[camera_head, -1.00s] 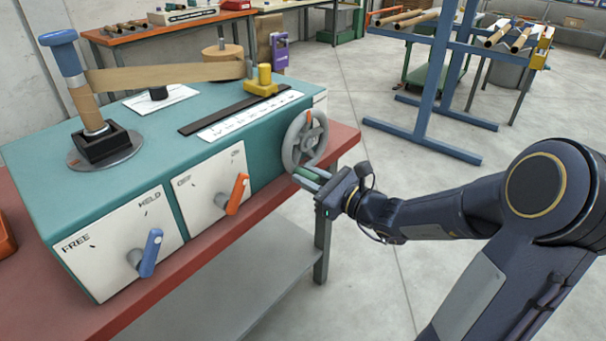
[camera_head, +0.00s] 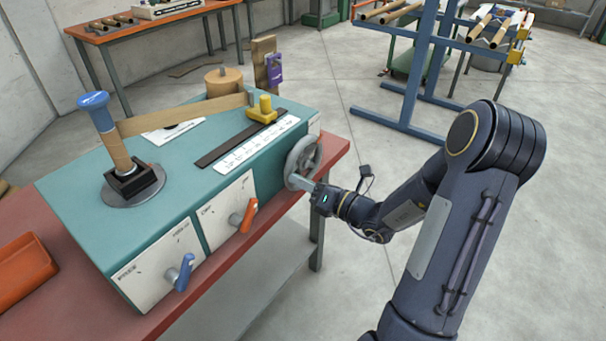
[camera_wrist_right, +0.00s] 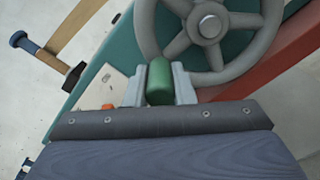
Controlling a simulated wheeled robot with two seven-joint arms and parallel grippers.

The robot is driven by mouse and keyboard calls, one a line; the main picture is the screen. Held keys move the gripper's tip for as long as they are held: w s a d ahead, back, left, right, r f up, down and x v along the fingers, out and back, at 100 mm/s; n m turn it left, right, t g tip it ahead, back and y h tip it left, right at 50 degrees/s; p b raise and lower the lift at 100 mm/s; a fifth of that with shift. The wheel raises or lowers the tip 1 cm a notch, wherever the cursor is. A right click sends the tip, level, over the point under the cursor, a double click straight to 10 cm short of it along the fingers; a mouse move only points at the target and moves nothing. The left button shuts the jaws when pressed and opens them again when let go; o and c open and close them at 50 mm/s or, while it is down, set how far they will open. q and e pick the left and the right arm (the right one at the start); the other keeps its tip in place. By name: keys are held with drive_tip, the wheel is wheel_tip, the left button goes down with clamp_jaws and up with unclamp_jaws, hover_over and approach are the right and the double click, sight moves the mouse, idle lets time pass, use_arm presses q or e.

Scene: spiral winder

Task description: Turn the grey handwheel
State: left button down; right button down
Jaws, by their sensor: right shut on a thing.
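The grey handwheel (camera_head: 303,162) is mounted on the right end of the teal winder box (camera_head: 187,180). Its spokes and hub show large in the right wrist view (camera_wrist_right: 210,27). A green handle (camera_wrist_right: 160,82) stands out from the wheel's rim. My right gripper (camera_wrist_right: 160,85) is shut on the green handle, one finger on each side of it. In the head view my right gripper (camera_head: 303,184) is at the wheel's lower front edge and hides the handle. My left gripper is not in view.
A blue lever (camera_head: 181,274) and an orange lever (camera_head: 246,215) stick out of the box's front. Brown strip (camera_head: 185,114) runs across the top to a blue-capped spindle (camera_head: 103,125). The red bench (camera_head: 60,225) carries the box. A blue rack (camera_head: 415,80) stands at the back right.

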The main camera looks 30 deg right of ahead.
drive_tip(key=shift+d+r+m+p, duration=0.15)
drive_tip(key=shift+r+m+p, duration=0.6)
drive_tip(key=shift+m+p, duration=0.5)
drive_tip(key=c, duration=1.2)
unclamp_jaws()
drive_tip(key=shift+c, duration=0.2)
drive_tip(key=v, duration=0.7)
drive_tip(key=shift+s+d, duration=0.15)
drive_tip(key=shift+s, duration=0.2)
